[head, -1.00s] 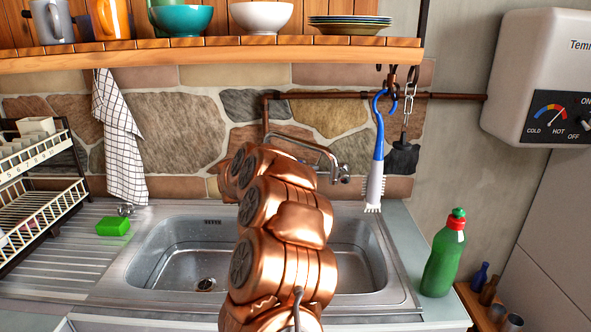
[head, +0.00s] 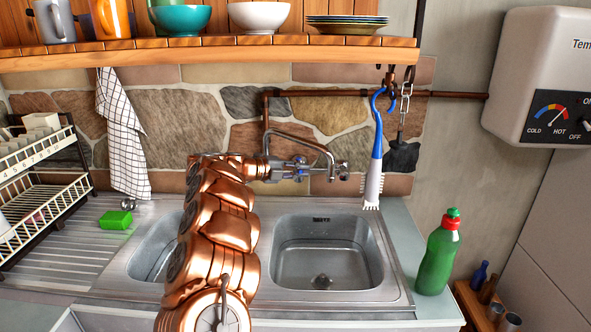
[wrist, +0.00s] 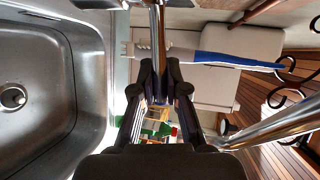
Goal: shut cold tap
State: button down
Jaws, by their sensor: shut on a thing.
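The chrome mixer tap (head: 312,145) is on the stone wall above the sink, its bent spout reaching right. In the head view my gripper (head: 284,170) comes in from the left, level with the tap body. It is shut on the cold tap (head: 300,173), a small chrome part with a spot of blue. Another tap knob (head: 343,171) stands apart to the right. In the wrist view the dark fingers of my gripper (wrist: 160,75) close around a narrow chrome bar. The fingers hide part of it, so its exact angle cannot be told.
The two-bowl sink (head: 262,285) lies below my arm. A blue and white brush (head: 375,165) hangs right of the tap. A green bottle (head: 437,258) stands on the right counter. A wooden shelf (head: 215,52) runs above, with a checked towel (head: 122,140) at left.

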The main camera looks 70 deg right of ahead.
jog(key=shift+w+a+m+g+y, duration=0.2)
jog(key=shift+w+m+g+y, duration=0.2)
jog(key=shift+m+g+y, duration=0.15)
dwell(0.6)
jog(key=c, duration=1.2)
grip_release()
jog(key=shift+p, duration=0.3)
jog(key=shift+w, duration=0.1)
jog(key=v, duration=1.2)
